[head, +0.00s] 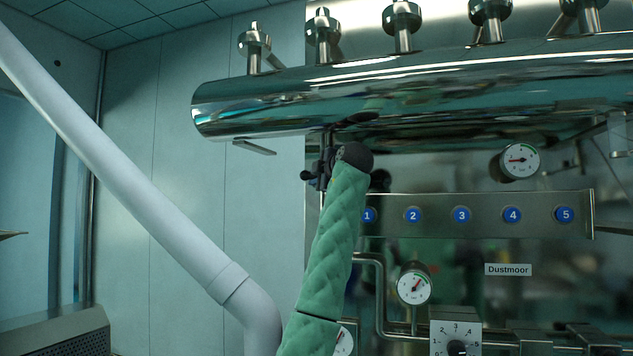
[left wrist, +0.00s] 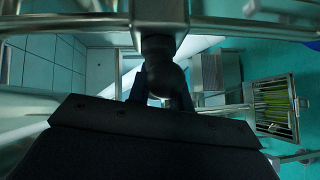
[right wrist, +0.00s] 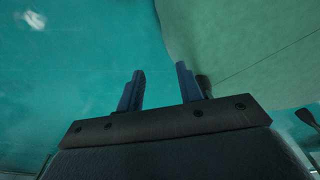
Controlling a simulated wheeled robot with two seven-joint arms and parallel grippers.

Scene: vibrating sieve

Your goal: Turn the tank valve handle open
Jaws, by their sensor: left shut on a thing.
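The steel tank (head: 400,95) runs horizontally across the upper part of the head view. A dark valve (head: 328,140) hangs under its left part, with its handle mostly hidden. My left gripper (head: 316,178), at the end of the green-sleeved arm, is at this valve, shut on the valve handle. In the left wrist view the dark valve part (left wrist: 160,45) comes down to the left gripper (left wrist: 160,92), and the fingertips are hard to make out. My right gripper (right wrist: 160,88) shows only in the right wrist view. It is open with nothing between its fingers.
A panel with blue numbered buttons (head: 462,228) is right of my left arm, with gauges (head: 520,161) and (head: 414,287) above and below it. A dial (head: 456,338) sits lower down. A thick white pipe (head: 130,170) slants down at left. Pale green surface (right wrist: 240,45) lies beyond the right gripper.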

